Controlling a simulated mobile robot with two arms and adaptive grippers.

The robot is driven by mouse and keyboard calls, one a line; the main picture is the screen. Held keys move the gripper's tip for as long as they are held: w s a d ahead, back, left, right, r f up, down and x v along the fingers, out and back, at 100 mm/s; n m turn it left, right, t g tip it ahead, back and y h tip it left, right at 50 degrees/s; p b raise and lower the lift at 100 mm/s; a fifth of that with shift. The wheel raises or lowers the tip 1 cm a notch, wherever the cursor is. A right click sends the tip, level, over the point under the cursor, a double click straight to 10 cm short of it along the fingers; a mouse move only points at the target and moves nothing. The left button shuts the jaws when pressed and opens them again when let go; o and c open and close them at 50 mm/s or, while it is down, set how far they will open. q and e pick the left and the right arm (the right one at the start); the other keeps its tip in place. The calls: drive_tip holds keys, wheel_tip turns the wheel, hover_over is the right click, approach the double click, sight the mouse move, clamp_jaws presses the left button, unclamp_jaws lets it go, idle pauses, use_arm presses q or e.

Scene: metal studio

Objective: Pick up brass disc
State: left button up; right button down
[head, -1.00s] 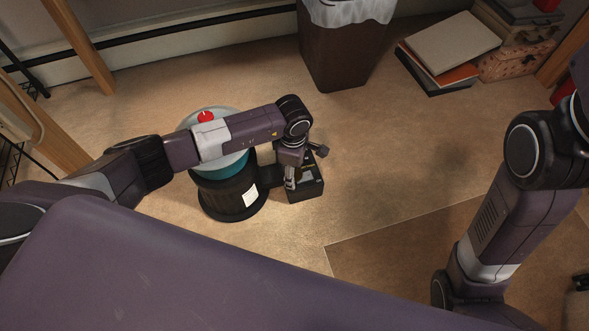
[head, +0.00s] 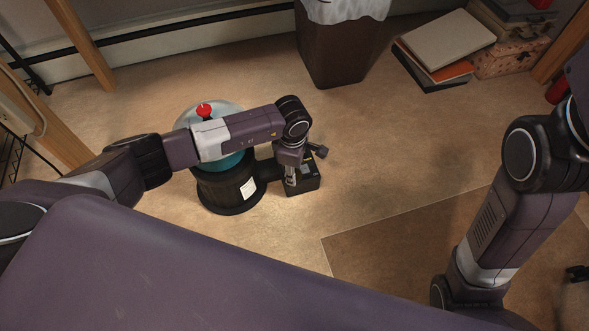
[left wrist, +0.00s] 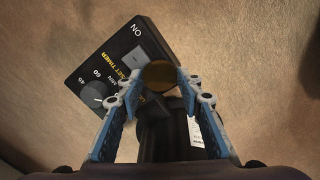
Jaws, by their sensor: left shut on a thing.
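The brass disc (left wrist: 160,75) shows as a round, dull gold piece between the fingertips of my left gripper (left wrist: 160,88) in the left wrist view. The gripper is shut on it, above a black timer box. In the head view my left gripper (head: 291,178) points down over the timer box (head: 302,186), and I cannot make out the disc there. My right arm is at the right of the head view; its gripper is out of sight.
The timer box, with dial and switch (left wrist: 139,54), is joined to a round black and teal machine (head: 228,194) with a red knob (head: 204,110). A brown bin (head: 335,52) and stacked books and boxes (head: 445,40) stand behind.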

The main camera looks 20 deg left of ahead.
use_arm(q)
drive_tip(key=o, duration=1.2)
wheel_tip(320, 180, up, 12)
drive_tip(key=shift+s, duration=0.4)
